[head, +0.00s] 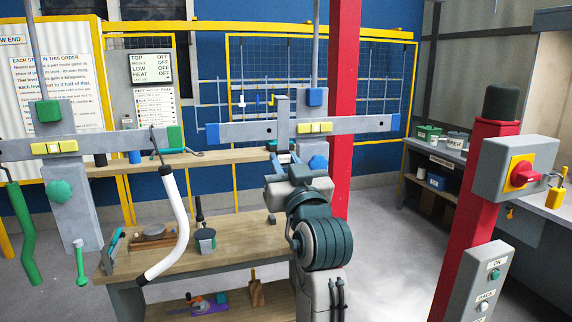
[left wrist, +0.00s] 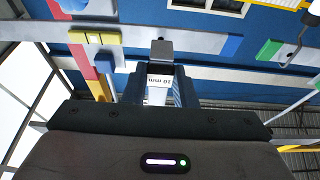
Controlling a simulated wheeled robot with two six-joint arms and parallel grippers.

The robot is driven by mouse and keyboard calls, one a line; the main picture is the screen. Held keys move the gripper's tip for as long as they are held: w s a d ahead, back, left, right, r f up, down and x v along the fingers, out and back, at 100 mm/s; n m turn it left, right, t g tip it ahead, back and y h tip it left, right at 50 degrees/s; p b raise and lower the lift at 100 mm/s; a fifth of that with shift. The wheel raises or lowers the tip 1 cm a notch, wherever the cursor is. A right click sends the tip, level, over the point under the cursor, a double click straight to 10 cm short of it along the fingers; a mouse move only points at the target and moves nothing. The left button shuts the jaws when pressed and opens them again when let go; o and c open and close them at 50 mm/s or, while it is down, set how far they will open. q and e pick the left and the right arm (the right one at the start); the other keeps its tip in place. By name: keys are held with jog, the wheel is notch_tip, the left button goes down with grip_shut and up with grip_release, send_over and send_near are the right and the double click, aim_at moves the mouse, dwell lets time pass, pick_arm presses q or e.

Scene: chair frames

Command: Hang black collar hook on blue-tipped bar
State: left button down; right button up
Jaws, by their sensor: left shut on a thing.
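My left gripper (head: 284,158) is in front of the blue-tipped bar's middle, shut on a grey upright piece (head: 282,112). In the left wrist view, the fingers (left wrist: 158,92) close on this piece, which bears a "10 mm" label (left wrist: 160,80). The grey blue-tipped bar (head: 355,125) has blue ends and a yellow block; the held piece overlaps it in the picture, and I cannot tell whether they touch. A white curved tube (head: 172,235) hangs by a thin dark hook at the left bar. My right gripper is not visible.
A wooden workbench (head: 240,250) below holds a dark cup (head: 205,240) and tools. A red post (head: 343,100) stands behind the bar's right half. A red post with a switch box (head: 515,168) is at right. A green tube (head: 22,225) hangs far left.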

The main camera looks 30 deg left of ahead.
pick_arm(q)
jog(key=shift+w+a+f+b, duration=0.85)
jog(key=shift+w+a+f, duration=0.15)
jog(key=shift+a+f, duration=0.25)
jog(key=shift+w+a+f+b, duration=0.45)
jog(key=shift+w+a+f, duration=0.05)
jog(key=shift+w+a, duration=0.1)
